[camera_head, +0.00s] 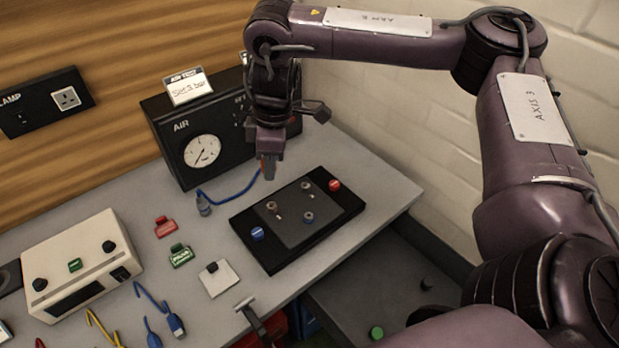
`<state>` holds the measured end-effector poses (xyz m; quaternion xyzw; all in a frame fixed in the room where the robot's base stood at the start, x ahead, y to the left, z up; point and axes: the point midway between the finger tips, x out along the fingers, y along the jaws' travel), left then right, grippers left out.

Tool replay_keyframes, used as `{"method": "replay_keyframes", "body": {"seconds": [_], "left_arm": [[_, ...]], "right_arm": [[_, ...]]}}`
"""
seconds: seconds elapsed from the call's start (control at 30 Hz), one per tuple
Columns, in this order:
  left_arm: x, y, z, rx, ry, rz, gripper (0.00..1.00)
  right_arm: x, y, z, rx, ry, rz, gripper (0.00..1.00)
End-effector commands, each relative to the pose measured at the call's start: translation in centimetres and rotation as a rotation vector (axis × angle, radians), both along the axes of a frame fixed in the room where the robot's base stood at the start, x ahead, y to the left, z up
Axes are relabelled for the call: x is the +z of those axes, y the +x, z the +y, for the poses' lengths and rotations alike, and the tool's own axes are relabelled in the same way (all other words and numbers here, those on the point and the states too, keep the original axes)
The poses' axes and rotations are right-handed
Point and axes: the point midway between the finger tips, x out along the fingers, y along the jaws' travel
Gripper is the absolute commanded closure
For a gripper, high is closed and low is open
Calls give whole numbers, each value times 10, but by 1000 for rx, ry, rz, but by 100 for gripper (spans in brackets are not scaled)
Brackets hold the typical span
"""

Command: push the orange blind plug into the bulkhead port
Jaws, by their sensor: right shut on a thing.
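My right gripper (268,168) points down in front of the right end of the black AIR box (185,140). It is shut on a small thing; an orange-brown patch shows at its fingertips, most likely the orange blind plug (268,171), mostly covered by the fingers. The bulkhead port cannot be made out; the gripper and wrist cover the right part of the AIR box front. A blue hose (238,194) runs from near the fingertips to a blue connector (204,206) on the bench. My left gripper is not in view.
A black panel (262,257) with knobs lies right of the AIR box, close to the gripper. A beige instrument (65,262) stands left. The brick wall is at right.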

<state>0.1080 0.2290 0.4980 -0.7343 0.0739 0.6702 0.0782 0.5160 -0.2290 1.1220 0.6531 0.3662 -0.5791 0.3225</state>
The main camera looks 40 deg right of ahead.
Motion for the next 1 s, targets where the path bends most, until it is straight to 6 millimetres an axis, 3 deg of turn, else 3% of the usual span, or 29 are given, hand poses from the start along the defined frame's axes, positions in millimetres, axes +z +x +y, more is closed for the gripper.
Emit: {"method": "replay_keyframes", "body": {"seconds": [0.3,0.5,1.0], "left_arm": [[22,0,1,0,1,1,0],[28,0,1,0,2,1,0],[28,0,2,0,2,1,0]], "right_arm": [[-45,-31,-40,684,3,4,96],[-60,-43,-57,942,1,0,96],[-65,-47,-62,1023,-1,-3,96]]}}
